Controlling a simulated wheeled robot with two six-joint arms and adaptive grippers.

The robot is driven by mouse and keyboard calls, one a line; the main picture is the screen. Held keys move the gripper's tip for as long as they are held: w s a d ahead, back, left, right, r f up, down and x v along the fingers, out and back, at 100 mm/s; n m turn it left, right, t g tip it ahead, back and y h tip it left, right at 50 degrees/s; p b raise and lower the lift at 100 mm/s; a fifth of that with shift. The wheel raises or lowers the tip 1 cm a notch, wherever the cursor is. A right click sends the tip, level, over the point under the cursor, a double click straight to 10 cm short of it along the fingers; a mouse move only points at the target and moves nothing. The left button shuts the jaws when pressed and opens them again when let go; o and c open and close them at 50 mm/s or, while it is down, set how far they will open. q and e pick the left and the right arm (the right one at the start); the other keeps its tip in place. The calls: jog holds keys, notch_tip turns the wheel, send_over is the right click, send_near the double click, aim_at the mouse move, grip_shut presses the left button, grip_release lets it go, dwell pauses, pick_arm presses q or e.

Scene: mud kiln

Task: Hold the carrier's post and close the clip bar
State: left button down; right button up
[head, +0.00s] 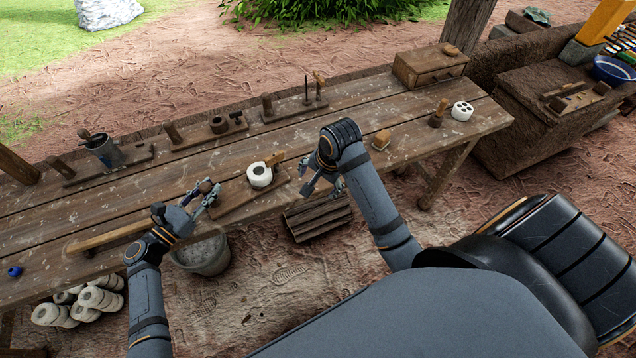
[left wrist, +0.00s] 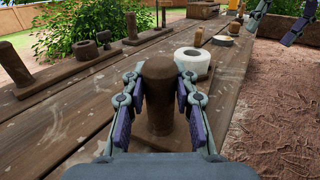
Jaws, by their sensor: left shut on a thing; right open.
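The carrier is a brown wooden base (head: 236,199) on the bench, with a post (left wrist: 158,90) at its left end. My left gripper (head: 207,194) is shut around this post, one finger on each side in the left wrist view. A white roll (head: 260,176) sits on the carrier, to the right of the post, and also shows in the left wrist view (left wrist: 192,62). My right gripper (head: 323,187) is open and empty, to the right of the carrier.
A long wooden handle (head: 108,237) lies to the left. Wooden stands with a metal cup (head: 103,151) line the back edge. A grey bucket (head: 203,256) stands below the front edge.

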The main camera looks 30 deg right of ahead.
pick_arm(q)
jog(key=c, duration=1.5)
grip_release()
jog(key=shift+s+f, duration=0.25)
jog(key=shift+f, duration=0.3)
jog(key=o, duration=0.5)
jog(key=shift+w+d+r, duration=0.1)
jog(key=shift+w+r, duration=0.1)
jog(key=shift+w, duration=0.05)
jog(key=shift+o, duration=0.2)
jog(key=v, duration=1.2)
jog(key=shift+s+r, duration=0.1)
jog(key=shift+r, duration=0.1)
